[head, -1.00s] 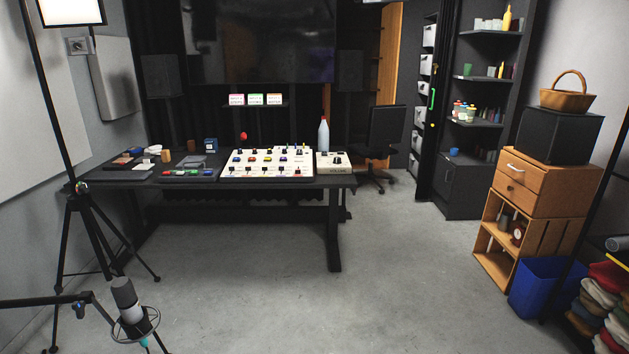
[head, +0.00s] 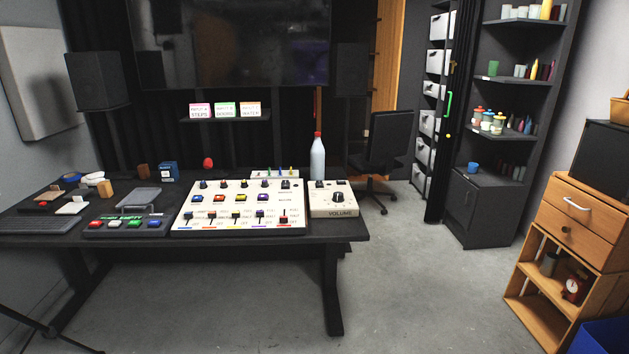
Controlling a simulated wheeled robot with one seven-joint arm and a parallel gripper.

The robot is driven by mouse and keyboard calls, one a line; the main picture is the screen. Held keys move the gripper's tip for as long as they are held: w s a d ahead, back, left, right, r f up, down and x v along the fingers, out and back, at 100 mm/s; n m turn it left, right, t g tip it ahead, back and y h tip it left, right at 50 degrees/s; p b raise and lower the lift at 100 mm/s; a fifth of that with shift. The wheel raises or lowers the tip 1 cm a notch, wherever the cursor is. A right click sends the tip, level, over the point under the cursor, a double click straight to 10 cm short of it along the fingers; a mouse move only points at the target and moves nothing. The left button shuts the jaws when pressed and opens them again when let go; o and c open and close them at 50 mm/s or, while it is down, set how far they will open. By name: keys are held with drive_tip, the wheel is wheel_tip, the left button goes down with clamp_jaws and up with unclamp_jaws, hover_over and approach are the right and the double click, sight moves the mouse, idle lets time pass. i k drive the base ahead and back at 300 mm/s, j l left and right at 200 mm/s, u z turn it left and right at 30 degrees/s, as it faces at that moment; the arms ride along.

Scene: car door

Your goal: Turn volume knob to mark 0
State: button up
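The black volume knob (head: 338,197) sits on a small cream box labelled VOLUME (head: 322,209) at the right end of the black desk (head: 270,237). The marks around the knob and the way it points are too small to read. A larger cream panel (head: 184,220) with several knobs, coloured buttons and sliders stands directly left of the volume box. My gripper is not in view.
A white bottle (head: 318,160) with a red cap stands behind the volume box. A black office chair (head: 388,145) is behind the desk's right end. Wooden drawers (head: 580,215) stand at the right. The grey floor (head: 420,290) before the desk and right of it is clear.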

sight(338, 197)
drive_tip(key=i+z, duration=0.15)
drive_tip(key=i, duration=0.5)
drive_tip(key=i+j+z, duration=0.1)
drive_tip(key=i, duration=0.5)
drive_tip(key=i+j+z, duration=0.15)
drive_tip(key=i, duration=0.45)
drive_tip(key=i+j+z, duration=0.35)
drive_tip(key=i, duration=0.15)
drive_tip(key=i+j+z, duration=0.35)
drive_tip(key=i+j, duration=0.05)
drive_tip(key=i, duration=0.05)
